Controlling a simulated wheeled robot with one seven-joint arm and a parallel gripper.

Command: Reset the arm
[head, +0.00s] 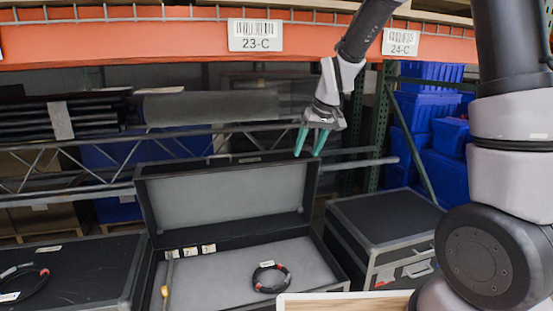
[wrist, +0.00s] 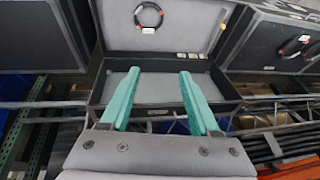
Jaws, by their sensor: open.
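My gripper (head: 311,141) has two green fingers, held apart with nothing between them. In the head view it hangs in the air in front of the shelf, near the top right corner of the open case's lid. In the wrist view my gripper (wrist: 157,82) points at the open case (wrist: 233,103), which appears upside down there. The open black case (head: 143,200) has a grey lining and its lid stands up. A coiled black cable (head: 270,278) with red marks lies inside it. A thin rod with a brass-coloured end (head: 165,291) is at the left of the case.
A closed black case (head: 385,220) stands at the right, and another (head: 80,262) at the left with a cable coil (head: 30,285) on it. An orange shelf beam (head: 150,42) runs above. Blue bins (head: 425,110) are at the back right. A light wooden-edged surface (head: 340,301) is at the front.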

